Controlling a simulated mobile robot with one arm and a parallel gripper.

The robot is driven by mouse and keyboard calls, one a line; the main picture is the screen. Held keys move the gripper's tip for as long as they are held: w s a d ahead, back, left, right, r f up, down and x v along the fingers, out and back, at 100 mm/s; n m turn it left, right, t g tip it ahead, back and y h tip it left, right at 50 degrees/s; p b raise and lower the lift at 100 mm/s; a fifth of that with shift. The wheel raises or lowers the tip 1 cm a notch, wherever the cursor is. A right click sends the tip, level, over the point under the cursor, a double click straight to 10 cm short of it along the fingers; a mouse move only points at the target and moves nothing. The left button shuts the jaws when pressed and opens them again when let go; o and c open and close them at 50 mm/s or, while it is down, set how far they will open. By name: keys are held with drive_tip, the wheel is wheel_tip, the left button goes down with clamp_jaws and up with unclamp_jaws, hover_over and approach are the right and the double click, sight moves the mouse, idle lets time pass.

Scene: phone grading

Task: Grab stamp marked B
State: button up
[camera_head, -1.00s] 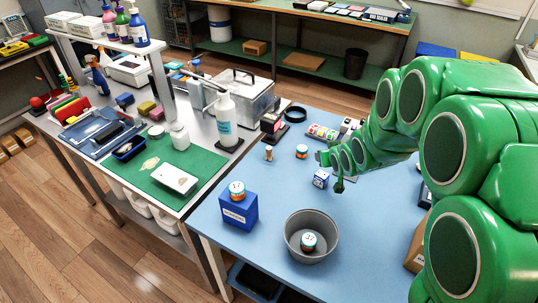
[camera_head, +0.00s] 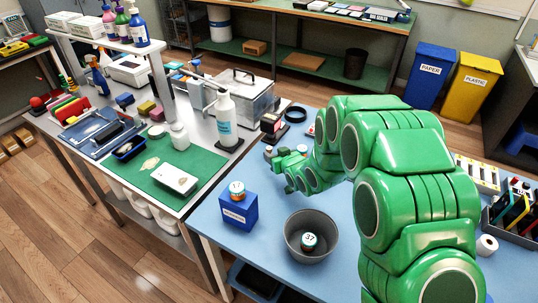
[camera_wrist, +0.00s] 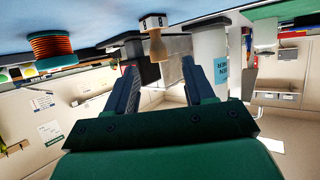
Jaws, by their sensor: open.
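A small stamp (camera_wrist: 157,46) with a wooden handle and a pale base shows in the wrist view, just past my fingertips and roughly between them. The base bears small dark marks that look like B or 8; I cannot read them surely. My gripper (camera_wrist: 159,68) is open, with one dark finger on each side of the handle's line and nothing held. In the head view my gripper (camera_head: 271,157) is low over the blue table, near its back left edge. The stamp is hidden or too small to make out there.
On the blue table (camera_head: 262,257) stand a grey bowl (camera_head: 290,236) holding a numbered tin, and a blue box (camera_head: 238,212) with another tin on top.

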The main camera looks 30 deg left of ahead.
sight(270, 149)
drive_tip(key=shift+x, duration=2.65)
drive_tip(key=shift+w+a+f, duration=0.1)
drive_tip(key=shift+w+a, duration=0.2)
drive_tip(key=shift+a, duration=0.1)
clamp_jaws()
